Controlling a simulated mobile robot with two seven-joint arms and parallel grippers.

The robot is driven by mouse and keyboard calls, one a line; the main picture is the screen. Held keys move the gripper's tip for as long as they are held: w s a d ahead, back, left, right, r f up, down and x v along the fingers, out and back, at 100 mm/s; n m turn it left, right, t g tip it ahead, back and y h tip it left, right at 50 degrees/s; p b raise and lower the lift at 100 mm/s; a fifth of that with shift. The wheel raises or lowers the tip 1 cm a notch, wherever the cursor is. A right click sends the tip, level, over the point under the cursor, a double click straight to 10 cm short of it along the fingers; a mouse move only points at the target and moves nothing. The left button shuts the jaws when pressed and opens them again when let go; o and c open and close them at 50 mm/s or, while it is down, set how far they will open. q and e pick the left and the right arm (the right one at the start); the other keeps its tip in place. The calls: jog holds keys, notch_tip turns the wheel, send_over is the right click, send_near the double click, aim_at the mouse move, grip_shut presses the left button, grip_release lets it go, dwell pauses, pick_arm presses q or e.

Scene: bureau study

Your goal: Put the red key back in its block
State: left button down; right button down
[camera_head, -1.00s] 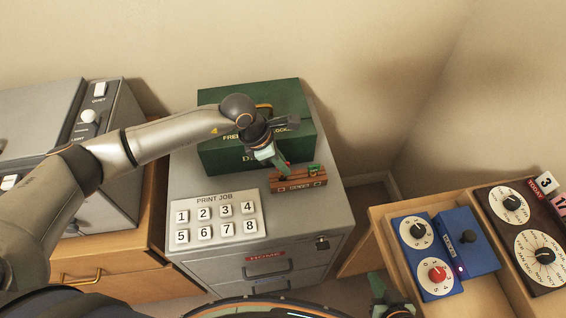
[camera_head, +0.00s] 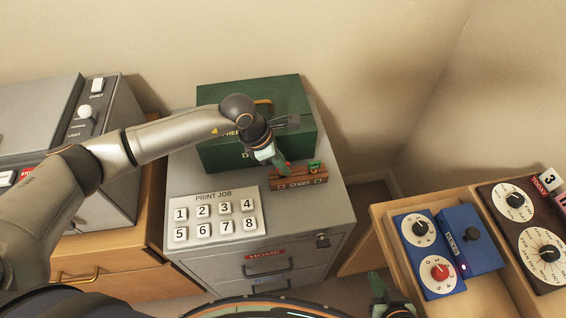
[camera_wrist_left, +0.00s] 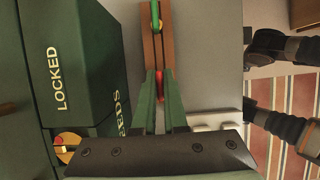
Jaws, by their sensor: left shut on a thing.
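My left gripper (camera_head: 285,166) is shut on the red key and holds it at the left end of the wooden block (camera_head: 298,183). Only a little of the red key (camera_wrist_left: 160,84) shows between the fingertips in the left wrist view. I cannot tell whether its lower end is in the block or just above it. A green key (camera_head: 314,167) stands at the right end of the block. My right gripper (camera_head: 385,298) is low in the head view, away from the block; its jaws are not clear.
The block sits on a grey cabinet (camera_head: 335,212), in front of a green deed box (camera_head: 285,93) marked LOCKED. A PRINT JOB button panel (camera_head: 216,198) lies front left. A desk (camera_head: 384,222) with blue dial boxes (camera_head: 408,264) stands to the right.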

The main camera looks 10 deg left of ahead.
pick_arm(q)
jog(key=shift+f+b, duration=0.45)
jog(key=shift+f, duration=0.1)
jog(key=c, duration=0.9)
grip_release()
jog(key=v, duration=1.2)
jog(key=shift+a+r, duration=0.15)
jog(key=shift+r, duration=0.05)
jog(key=shift+s, duration=0.15)
